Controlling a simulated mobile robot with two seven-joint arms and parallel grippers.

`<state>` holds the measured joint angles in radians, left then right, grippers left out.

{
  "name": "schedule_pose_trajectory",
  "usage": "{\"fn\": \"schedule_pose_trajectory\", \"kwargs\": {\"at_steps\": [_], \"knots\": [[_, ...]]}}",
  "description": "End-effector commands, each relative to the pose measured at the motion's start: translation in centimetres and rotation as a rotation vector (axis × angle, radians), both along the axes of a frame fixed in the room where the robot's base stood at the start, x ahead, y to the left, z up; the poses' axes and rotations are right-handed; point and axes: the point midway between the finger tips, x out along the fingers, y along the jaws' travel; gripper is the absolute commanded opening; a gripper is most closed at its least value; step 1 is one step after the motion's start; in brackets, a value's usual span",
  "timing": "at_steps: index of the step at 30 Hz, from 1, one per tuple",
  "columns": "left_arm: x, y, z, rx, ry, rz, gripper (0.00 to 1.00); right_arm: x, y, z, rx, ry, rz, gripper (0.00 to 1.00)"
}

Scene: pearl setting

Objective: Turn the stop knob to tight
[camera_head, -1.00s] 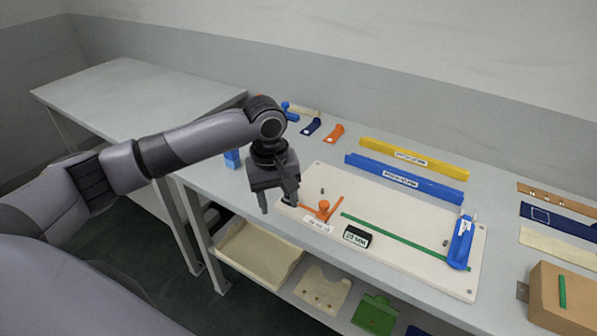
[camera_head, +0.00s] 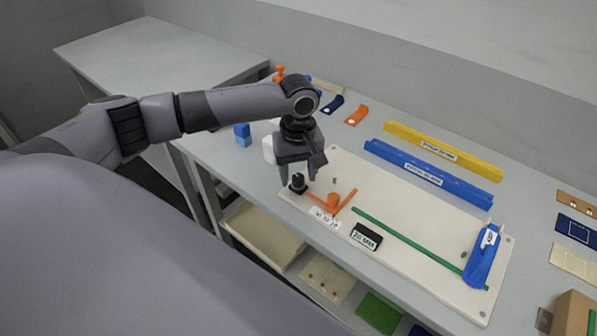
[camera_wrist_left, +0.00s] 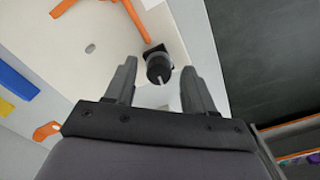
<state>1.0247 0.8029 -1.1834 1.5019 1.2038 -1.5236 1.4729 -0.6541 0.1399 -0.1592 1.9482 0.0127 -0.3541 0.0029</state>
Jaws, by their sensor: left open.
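The black stop knob (camera_head: 298,182) stands at the left front corner of the white board (camera_head: 440,268). A pale pointer line shows on the knob in the left wrist view (camera_wrist_left: 159,68). My left gripper (camera_head: 299,178) points down over that corner, open and empty. In the left wrist view its two fingers (camera_wrist_left: 160,88) lie left and right of the knob, apart from it, with the knob a little beyond the fingertips. Any tight marking cannot be read. My right gripper is not in view.
An orange angled piece (camera_head: 334,202) lies close right of the knob. A black labelled block (camera_head: 366,236), a green strip (camera_head: 410,240) and a blue stop (camera_head: 482,262) are farther right. Blue (camera_head: 425,175) and yellow (camera_head: 440,150) bars lie behind. The table edge is just in front.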

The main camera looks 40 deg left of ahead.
Motion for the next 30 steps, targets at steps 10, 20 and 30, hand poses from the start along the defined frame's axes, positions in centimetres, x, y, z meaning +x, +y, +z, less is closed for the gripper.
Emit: {"fn": "schedule_pose_trajectory", "kwargs": {"at_steps": [10, 20, 30], "knots": [[0.0, 0.0, -0.4, 0.001, -0.001, 0.000, 0.45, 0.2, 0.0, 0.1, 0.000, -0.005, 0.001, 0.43], [0.0, 0.0, -0.3, 0.000, 0.000, -0.004, 0.00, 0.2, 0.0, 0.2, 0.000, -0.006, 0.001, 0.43], [-0.1, 0.0, -0.1, 0.000, 0.003, -0.123, 0.00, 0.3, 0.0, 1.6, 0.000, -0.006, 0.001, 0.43]]}}
